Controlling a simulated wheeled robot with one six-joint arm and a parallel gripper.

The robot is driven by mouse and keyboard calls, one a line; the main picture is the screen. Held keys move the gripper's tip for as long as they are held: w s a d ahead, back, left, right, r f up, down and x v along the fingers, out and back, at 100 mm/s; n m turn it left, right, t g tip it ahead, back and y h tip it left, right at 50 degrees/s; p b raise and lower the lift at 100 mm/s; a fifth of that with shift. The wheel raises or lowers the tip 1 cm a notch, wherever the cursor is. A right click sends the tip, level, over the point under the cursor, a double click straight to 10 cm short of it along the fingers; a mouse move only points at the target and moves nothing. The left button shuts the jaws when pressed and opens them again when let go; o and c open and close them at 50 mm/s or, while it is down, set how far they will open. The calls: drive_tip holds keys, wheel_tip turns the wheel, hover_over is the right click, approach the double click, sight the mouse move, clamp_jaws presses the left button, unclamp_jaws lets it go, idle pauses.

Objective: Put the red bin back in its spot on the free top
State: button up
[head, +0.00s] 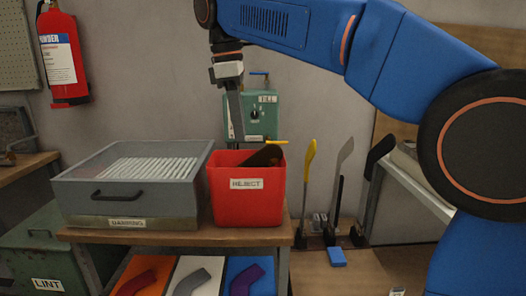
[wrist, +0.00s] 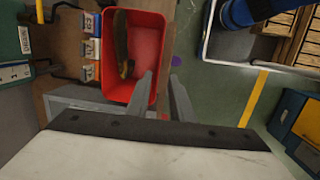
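The red bin (head: 245,207) with a REJECT label stands upright at the right end of the wooden bench top (head: 170,238), beside the grey box. A dark brown piece (head: 262,156) pokes out of it; in the wrist view the bin (wrist: 148,36) holds this long brown piece (wrist: 122,45). My gripper (head: 237,144) points down at the bin's back rim. In the wrist view my gripper (wrist: 162,74) has a gap between its fingers, one over the bin's side and the other just outside. Contact with the bin wall cannot be told.
A grey box (head: 130,190) with a slatted top fills the bench's left part. Coloured cards (head: 194,276) with sock shapes lie below. A green control box (head: 262,115) is on the wall behind. Several paddle-like boards (head: 340,175) stand to the right, near a blue block (head: 337,257).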

drive_tip(key=s+d+f+m+t+y, duration=0.1)
drive_tip(key=s+d+f+m, duration=0.35)
drive_tip(key=d, duration=0.55)
drive_tip(key=s+d+f+m+t, duration=0.1)
drive_tip(key=s+d+f+m, duration=0.4)
drive_tip(key=d, duration=0.5)
drive_tip(key=s+d+f+m+t, duration=0.1)
drive_tip(key=s+d+f+m, duration=0.3)
drive_tip(key=s+f, duration=0.3)
drive_tip(key=s+d+f+m+t, duration=0.1)
drive_tip(key=s+d+f+m, duration=0.3)
drive_tip(key=f, duration=1.1)
drive_tip(key=s+d, duration=0.2)
drive_tip(key=d, duration=0.1)
drive_tip(key=shift+s+d+f, duration=0.2)
drive_tip(key=shift+s+f, duration=0.1)
drive_tip(key=shift+s, duration=0.05)
